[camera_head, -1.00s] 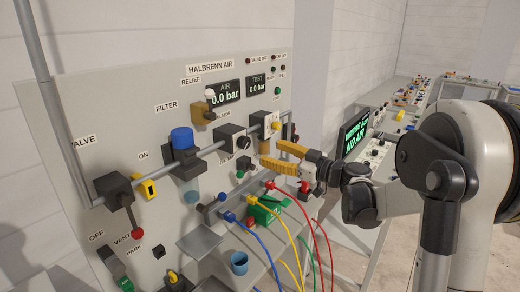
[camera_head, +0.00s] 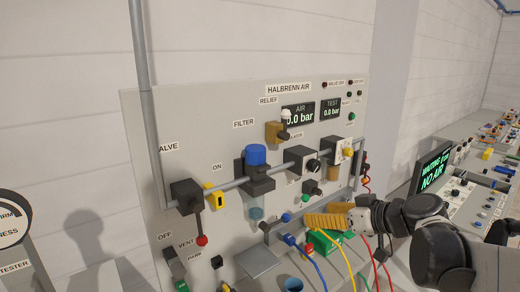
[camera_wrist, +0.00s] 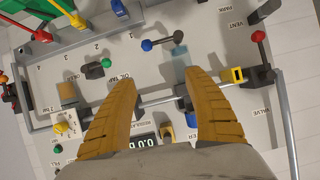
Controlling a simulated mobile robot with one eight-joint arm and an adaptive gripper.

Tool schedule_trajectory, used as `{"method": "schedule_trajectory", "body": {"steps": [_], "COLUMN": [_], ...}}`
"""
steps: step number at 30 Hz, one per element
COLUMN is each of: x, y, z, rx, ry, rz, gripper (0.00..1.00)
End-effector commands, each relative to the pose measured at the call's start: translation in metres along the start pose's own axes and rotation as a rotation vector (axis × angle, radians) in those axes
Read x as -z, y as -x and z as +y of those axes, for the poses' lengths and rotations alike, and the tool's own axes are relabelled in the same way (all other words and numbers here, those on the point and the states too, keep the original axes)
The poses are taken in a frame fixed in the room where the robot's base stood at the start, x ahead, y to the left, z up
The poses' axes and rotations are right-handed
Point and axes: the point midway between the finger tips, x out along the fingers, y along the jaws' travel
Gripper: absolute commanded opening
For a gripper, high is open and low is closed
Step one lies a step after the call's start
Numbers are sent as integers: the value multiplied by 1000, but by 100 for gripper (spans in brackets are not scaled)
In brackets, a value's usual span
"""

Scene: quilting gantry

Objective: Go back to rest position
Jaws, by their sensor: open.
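My gripper (camera_head: 328,218) has yellow fingers and is in front of the lower right part of the grey HALBRENN AIR panel (camera_head: 215,120). In the wrist view the two fingers of my gripper (camera_wrist: 160,98) are spread apart with nothing held between them. Behind them show the panel face, a pipe and a blue-and-black knobbed lever (camera_wrist: 162,42). The fingers hide part of the panel's lower row in the head view.
The panel carries a blue-topped filter (camera_head: 256,156), a red-tipped valve lever (camera_head: 200,222) and two displays reading 0.0 bar. Coloured hoses hang below. A NO AIR screen (camera_head: 434,170) stands at right; a round gauge (camera_head: 12,218) is at left.

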Motion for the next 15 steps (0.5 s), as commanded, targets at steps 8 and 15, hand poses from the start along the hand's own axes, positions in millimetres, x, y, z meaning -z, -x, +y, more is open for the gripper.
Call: {"method": "schedule_trajectory", "body": {"steps": [8, 15], "x": [-106, -174], "y": [58, 111], "z": [-91, -108], "rx": [-207, -455], "ry": [-225, -321], "rz": [-359, -458], "gripper": [61, 61]}}
